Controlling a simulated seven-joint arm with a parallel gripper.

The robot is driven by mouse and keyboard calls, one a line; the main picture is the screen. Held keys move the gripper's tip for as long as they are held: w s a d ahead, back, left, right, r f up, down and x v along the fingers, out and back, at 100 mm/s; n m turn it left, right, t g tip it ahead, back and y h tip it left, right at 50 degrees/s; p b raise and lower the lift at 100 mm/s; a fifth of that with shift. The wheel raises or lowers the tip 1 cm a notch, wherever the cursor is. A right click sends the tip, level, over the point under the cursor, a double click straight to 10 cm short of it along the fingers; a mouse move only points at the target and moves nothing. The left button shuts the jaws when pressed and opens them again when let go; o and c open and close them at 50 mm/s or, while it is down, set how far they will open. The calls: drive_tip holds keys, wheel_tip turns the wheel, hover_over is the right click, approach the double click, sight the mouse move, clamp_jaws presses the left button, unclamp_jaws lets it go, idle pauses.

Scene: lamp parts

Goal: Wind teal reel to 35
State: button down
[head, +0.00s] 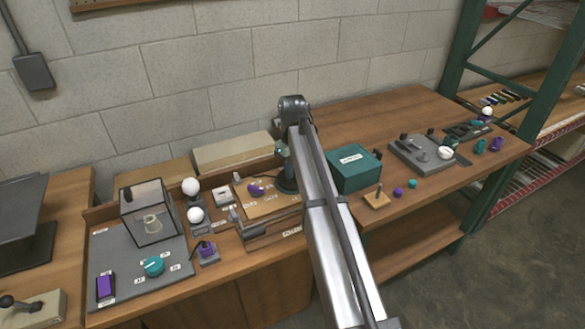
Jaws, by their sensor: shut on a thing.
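My arm runs up the middle of the head view and bends down at a dark joint at its far end. My gripper and its fingertips are hidden behind the arm, so what they hold does not show. A dark teal round piece (287,184) shows partly beside the arm, at the right end of a wooden board (270,209) with small white labels; I cannot tell if it is the teal reel. A purple piece (256,188) sits on the same board. A teal knob (153,265) with labels around it sits on the grey panel (125,291) at the left.
A teal box (357,178) stands right of the arm. A clear case (152,220) and white bulbs (190,186) stand at the left. A grey fixture (408,156) and small purple and teal parts lie at the right. The back right tabletop is clear.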

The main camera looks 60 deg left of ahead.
drive_tip(key=shift+m, duration=0.6)
drive_tip(key=c, duration=1.1)
unclamp_jaws()
drive_tip(key=shift+r, duration=0.1)
wheel_tip(320, 180, up, 14)
drive_tip(key=shift+f, duration=0.2)
